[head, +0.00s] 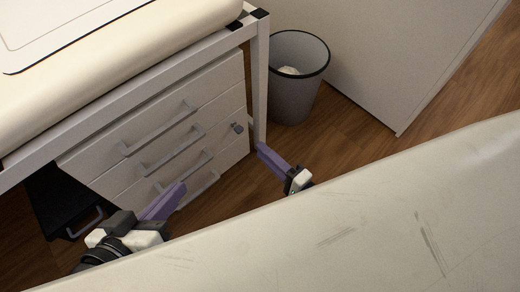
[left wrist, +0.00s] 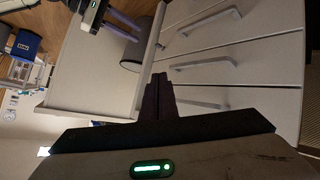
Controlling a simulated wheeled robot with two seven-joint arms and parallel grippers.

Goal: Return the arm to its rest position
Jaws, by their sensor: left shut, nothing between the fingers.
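My left gripper (head: 176,192) has purple fingers and is in front of the white drawer unit (head: 105,186), near its lower handles. In the left wrist view its fingers (left wrist: 158,82) are together with nothing between them. My right gripper (head: 262,148) shows further right in the head view, near the table leg, its purple fingers pointing up and left. Most of both arms is hidden.
A table (head: 120,72) with a pale top stands above the drawers, its white leg (head: 260,85) at the right. A grey waste bin (head: 293,100) stands behind, beside a white cabinet (head: 390,60). A black thing (head: 62,200) is at lower left. Wooden floor (head: 345,143) shows free at the right.

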